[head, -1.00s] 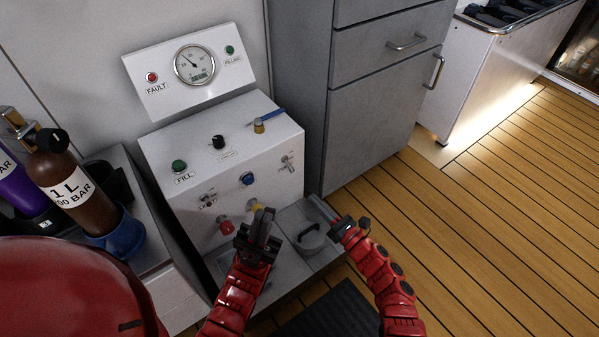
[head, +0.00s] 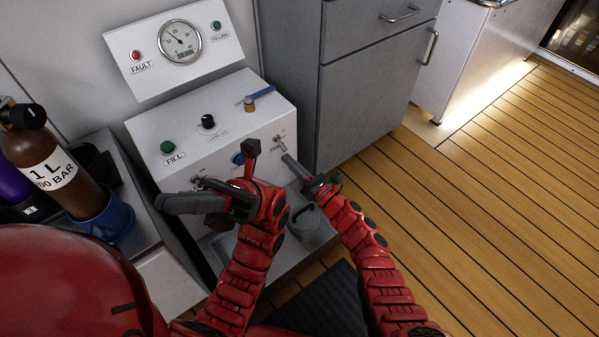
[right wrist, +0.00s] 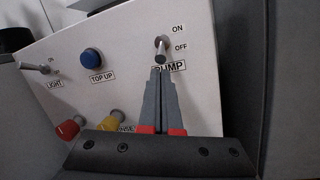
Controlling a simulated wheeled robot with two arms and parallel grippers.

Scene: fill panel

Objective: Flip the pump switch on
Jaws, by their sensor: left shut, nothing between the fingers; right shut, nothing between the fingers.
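The pump switch (head: 279,142) is a small metal toggle on the right of the white panel's front face. In the right wrist view, the toggle (right wrist: 160,50) points down above the PUMP label, with ON and OFF printed to its right. My right gripper (head: 287,158) is shut and empty. Its fingertips (right wrist: 160,72) are just below the toggle's tip; I cannot tell if they touch. My left gripper (head: 165,203) is shut and empty, pointing left in front of the panel's lower left, hiding part of the controls there.
A blue TOP UP button (right wrist: 92,57), LIGHT toggle (right wrist: 35,67), red knob (right wrist: 69,128) and yellow knob (right wrist: 111,119) share the front face. A gauge (head: 180,42) stands above. A grey cabinet (head: 375,85) is close on the right. A brown cylinder (head: 50,165) stands left.

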